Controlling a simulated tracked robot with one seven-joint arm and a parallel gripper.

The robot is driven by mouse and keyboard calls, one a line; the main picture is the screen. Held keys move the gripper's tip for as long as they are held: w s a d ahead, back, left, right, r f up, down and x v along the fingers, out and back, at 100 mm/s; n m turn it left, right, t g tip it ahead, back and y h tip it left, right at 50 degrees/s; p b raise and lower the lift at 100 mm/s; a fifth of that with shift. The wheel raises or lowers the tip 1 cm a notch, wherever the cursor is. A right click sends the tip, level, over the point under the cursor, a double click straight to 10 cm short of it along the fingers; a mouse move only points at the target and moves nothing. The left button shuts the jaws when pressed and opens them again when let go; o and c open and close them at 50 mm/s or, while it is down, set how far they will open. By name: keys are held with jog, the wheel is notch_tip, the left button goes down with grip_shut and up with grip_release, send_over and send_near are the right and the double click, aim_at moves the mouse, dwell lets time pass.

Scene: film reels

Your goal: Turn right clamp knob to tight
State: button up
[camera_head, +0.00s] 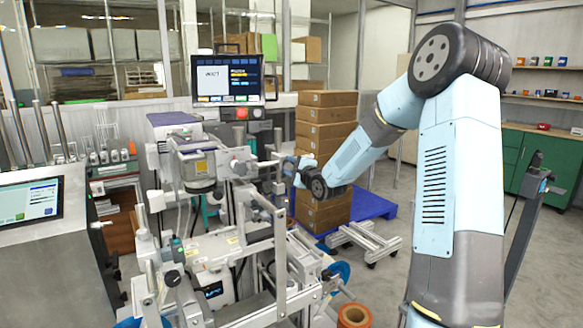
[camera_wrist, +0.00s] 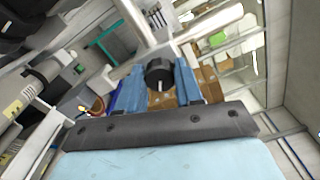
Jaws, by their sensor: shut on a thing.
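The right clamp knob (camera_wrist: 158,74) is a round black knob with a pale mark on its face. In the wrist view it sits at the middle, between the two blue fingers of my gripper (camera_wrist: 159,88), which are shut on it. In the head view my gripper (camera_head: 287,166) reaches in from the right to the right side of the machine (camera_head: 198,165). There the knob is mostly hidden by the gripper, and I cannot read its turn position.
Another black knob (camera_wrist: 42,72) shows at left in the wrist view. Metal rails and bars (camera_head: 281,235) stand close below and left of my gripper. Stacked cardboard boxes (camera_head: 326,115) on a blue pallet (camera_head: 374,204) stand behind. An orange-brown reel (camera_head: 354,316) is at the bottom.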

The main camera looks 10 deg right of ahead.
jog(key=shift+s+f, duration=0.1)
jog(key=shift+f, duration=0.25)
jog(key=o, duration=0.7)
jog(key=shift+d, duration=0.1)
jog(key=o, duration=0.3)
jog(key=shift+r, duration=0.2)
jog(key=shift+o, duration=0.2)
jog(key=v, duration=1.3)
jog(key=shift+s, duration=0.3)
